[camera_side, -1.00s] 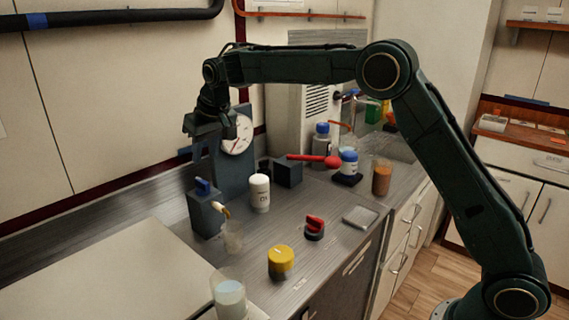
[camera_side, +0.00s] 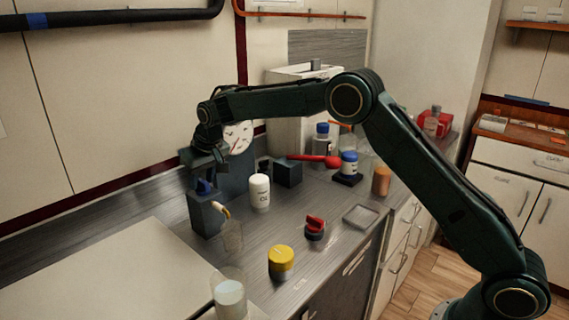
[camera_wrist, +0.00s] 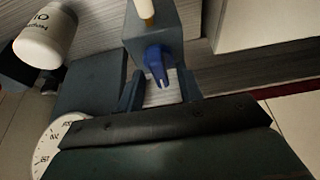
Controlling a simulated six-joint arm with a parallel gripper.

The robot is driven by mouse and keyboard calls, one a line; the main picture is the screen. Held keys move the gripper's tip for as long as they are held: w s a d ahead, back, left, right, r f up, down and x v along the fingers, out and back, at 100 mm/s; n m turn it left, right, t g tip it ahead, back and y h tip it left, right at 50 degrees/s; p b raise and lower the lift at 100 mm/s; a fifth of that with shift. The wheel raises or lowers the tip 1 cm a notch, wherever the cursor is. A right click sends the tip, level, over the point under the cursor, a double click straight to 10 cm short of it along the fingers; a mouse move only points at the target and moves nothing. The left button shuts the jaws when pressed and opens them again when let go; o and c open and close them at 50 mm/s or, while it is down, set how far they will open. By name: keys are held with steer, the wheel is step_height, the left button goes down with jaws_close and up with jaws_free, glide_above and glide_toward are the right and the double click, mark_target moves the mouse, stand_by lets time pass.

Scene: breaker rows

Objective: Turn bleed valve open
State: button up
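The bleed valve appears to be the blue lever (camera_side: 205,187) on top of a dark grey block (camera_side: 205,214), with a yellowish spout on its right side. In the wrist view the blue lever (camera_wrist: 156,62) points toward my gripper. My gripper (camera_side: 207,172) is just above the block, pointing down. In the wrist view its two fingers (camera_wrist: 160,88) are apart, one on each side of the lever tip, with a gap showing. I cannot tell whether either finger touches the lever. A clear beaker (camera_side: 233,238) stands below the spout.
A dial gauge (camera_side: 237,137) on a dark panel stands behind my gripper. A white bottle (camera_side: 259,193) is to the right of the block. A red lever (camera_side: 318,160), a yellow-lidded jar (camera_side: 281,262) and a red knob (camera_side: 315,227) stand farther right. A pale board (camera_side: 120,270) lies front left.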

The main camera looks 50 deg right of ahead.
jaws_close()
steer(key=shift+a+m, duration=0.1)
steer(key=shift+m, duration=0.2)
steer(key=m+h, duration=0.1)
steer(key=m, duration=0.3)
steer(key=shift+a+g+h, duration=0.15)
steer(key=shift+g+h, duration=0.15)
steer(key=shift+h, duration=0.1)
steer(key=shift+m+h, duration=0.5)
steer(key=shift+m, duration=1)
steer(key=shift+w+m+g, duration=0.1)
steer(key=shift+m+g, duration=0.3)
steer(key=shift+m, duration=0.3)
jaws_free()
